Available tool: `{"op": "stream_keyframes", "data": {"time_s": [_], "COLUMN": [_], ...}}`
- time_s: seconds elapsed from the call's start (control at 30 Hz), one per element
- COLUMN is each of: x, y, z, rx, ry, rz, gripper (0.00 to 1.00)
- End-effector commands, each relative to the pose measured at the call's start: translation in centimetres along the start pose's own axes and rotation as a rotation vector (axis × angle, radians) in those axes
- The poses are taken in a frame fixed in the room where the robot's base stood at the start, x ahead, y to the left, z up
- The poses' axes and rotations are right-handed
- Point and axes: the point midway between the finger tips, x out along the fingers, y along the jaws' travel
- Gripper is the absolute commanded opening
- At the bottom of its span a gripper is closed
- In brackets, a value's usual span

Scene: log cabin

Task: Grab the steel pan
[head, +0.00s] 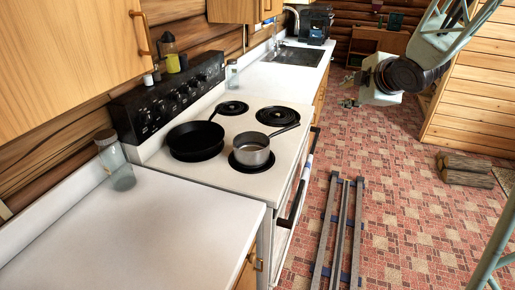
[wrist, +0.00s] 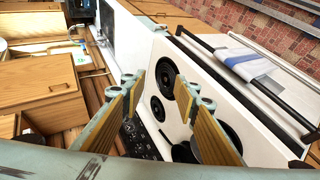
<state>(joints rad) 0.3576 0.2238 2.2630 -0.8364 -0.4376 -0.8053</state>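The steel pan (head: 252,152) is a small silver saucepan standing upright on the front near burner of the white stove (head: 225,172). Its dark handle points up and to the right in the head view. My gripper (head: 349,92) is up at the right in the head view, beyond the stove's front and well apart from the pan. In the wrist view my gripper (wrist: 165,92) shows two yellow-padded fingers spread apart with nothing between them.
A black skillet (head: 195,140) sits left of the steel pan. Glass jars (head: 115,162) (head: 231,73) stand on the counters either side of the stove. A towel (wrist: 245,64) hangs on the oven handle.

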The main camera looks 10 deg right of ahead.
Motion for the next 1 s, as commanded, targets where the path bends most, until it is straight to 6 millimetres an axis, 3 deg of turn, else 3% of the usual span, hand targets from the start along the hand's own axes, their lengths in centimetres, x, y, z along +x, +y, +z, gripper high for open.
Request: {"op": "stream_keyframes", "data": {"time_s": [0.2,0.5,1.0], "x": [3.7,7.6,11.7], "y": [-1.1,-3.1,-8.3], "z": [0.3,0.3,0.1], "rx": [-0.105,-0.236,-0.398], "ry": [0.089,0.223,0.462], "rz": [0.019,0.060,0.160], "gripper": [0.28,0.28,0.28]}}
